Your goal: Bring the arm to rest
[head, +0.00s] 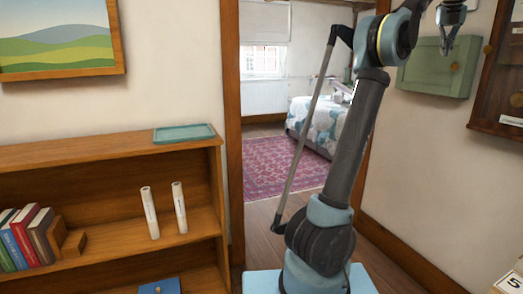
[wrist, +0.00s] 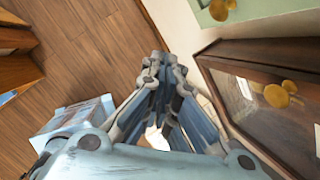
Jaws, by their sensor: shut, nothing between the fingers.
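My gripper (head: 449,27) is at the top right of the head view, raised in front of the wall by the green cabinet, with its fingers pointing down. In the wrist view my gripper (wrist: 160,62) has its fingertips together, and no object shows between them. My arm rises from its base in the middle of the head view and bends to the right at the top.
A green wall cabinet (head: 437,66) and a wooden glass-fronted case (head: 500,75) hang close to the gripper. A bookshelf (head: 100,152) with a teal tray (head: 184,133) on top stands at left. The doorway opens on a bedroom with a rug (head: 275,165).

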